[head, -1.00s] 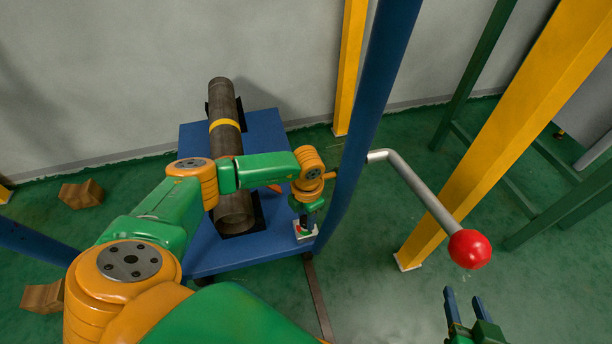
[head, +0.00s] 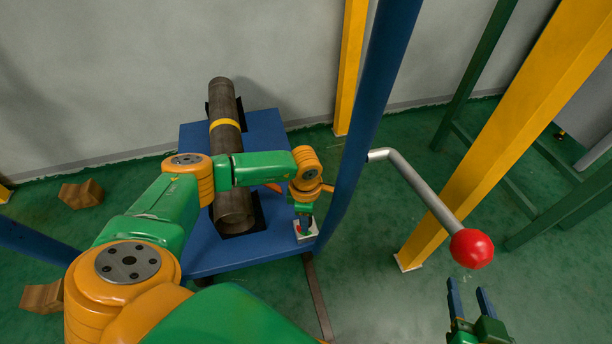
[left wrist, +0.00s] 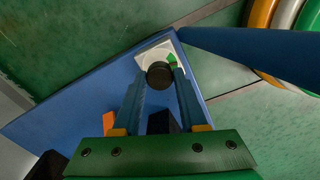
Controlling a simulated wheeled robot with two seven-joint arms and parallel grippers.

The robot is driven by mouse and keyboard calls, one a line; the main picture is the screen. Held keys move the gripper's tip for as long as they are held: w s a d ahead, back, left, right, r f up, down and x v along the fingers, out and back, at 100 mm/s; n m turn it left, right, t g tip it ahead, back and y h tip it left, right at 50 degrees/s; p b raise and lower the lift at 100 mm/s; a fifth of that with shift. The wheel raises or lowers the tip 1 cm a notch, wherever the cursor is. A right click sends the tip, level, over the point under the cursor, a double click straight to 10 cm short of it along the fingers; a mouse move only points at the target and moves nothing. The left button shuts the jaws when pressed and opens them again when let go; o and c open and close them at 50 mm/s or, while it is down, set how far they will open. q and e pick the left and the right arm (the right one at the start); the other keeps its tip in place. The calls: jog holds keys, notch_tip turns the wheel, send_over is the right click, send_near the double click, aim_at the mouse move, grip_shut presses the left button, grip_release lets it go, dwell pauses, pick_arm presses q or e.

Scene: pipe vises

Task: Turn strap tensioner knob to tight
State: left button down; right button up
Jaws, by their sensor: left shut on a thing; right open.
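The strap tensioner knob (left wrist: 159,75) is a dark round knob on a pale plate (left wrist: 145,56) with a green mark, at the corner of the blue table. In the left wrist view my left gripper (left wrist: 160,80) has its blue fingers on both sides of the knob, shut on it. In the head view the plate (head: 298,236) shows under my left gripper (head: 305,226), which hides most of the knob. A red mark shows beside the gripper there. My right gripper (head: 470,290) is open and empty at the lower right.
A brown pipe (head: 231,160) with a yellow band lies on the blue table (head: 265,130). A blue post (head: 375,100) stands right beside my left gripper. A grey lever with a red ball (head: 471,249) sticks out near my right gripper. Wooden blocks (head: 81,194) lie on the floor at left.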

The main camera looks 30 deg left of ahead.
jog(key=shift+w+r, duration=0.1)
jog(key=shift+r, duration=0.05)
dwell(0.4)
pick_arm(q)
jog(key=shift+c, duration=2.2)
grip_release()
notch_tip(320, 180, up, 2)
jog(key=shift+r+p, duration=0.15)
jog(key=shift+p, duration=0.45)
notch_tip(320, 180, up, 3)
jog(key=shift+s+f+p, duration=0.1)
jog(key=shift+p, duration=0.55)
jog(key=shift+r+p, duration=0.35)
jog(key=shift+r, duration=0.65)
pick_arm(e)
jog(key=s+d+f+g+h, duration=0.2)
jog(key=s+d+f+g, duration=0.1)
jog(key=s+f+g, duration=0.5)
jog(key=shift+s+d+f+g, duration=0.35)
jog(key=shift+s+f, duration=1.2)
jog(key=shift+s, duration=0.55)
